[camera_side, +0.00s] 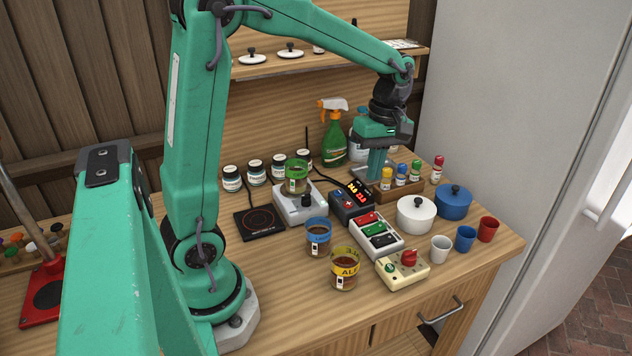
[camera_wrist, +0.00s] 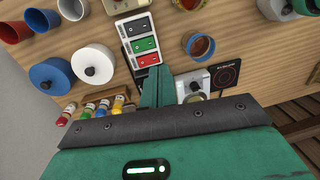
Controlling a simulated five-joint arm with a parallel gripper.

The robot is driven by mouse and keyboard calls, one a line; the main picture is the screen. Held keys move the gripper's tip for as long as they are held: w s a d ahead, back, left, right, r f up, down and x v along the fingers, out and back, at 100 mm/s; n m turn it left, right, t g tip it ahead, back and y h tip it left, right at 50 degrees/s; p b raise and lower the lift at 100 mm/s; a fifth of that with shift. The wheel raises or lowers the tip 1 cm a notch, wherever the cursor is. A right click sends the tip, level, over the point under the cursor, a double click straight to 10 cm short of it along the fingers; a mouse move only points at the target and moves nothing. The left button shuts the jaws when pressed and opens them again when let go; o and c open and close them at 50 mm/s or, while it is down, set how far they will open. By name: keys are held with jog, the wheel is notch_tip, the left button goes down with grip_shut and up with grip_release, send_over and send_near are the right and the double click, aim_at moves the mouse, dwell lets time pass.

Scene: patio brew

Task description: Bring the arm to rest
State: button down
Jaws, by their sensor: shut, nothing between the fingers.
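My green arm reaches over the wooden bench from the left. My gripper (camera_side: 376,176) points down with its fingers together and nothing between them. In the side view it hangs near the black controller with a lit display (camera_side: 351,199) and the small rack of bottles with coloured caps (camera_side: 400,185). In the wrist view the shut fingers (camera_wrist: 157,84) show beside the switch strip (camera_wrist: 138,40). I cannot tell the exact height of the fingertips above the bench.
A white pot (camera_side: 415,216), a blue pot (camera_side: 453,203) and small cups stand at the right. A blue-banded jar (camera_side: 318,238) and a yellow-banded jar (camera_side: 344,270) stand in front. A green-banded jar (camera_side: 296,178) sits on a white device (camera_side: 300,205). A spray bottle (camera_side: 334,142) stands behind.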

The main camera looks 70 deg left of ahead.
jog(key=s+d+r+m+t, duration=0.2)
jog(key=s+m+t, duration=0.1)
jog(key=s+m, duration=0.4)
jog(key=s+d+r+m+t, duration=0.3)
jog(key=s+m, duration=0.4)
jog(key=m, duration=0.4)
jog(key=shift+s+r+t, duration=0.15)
jog(key=shift+s+t, duration=0.1)
jog(key=shift+t, duration=0.25)
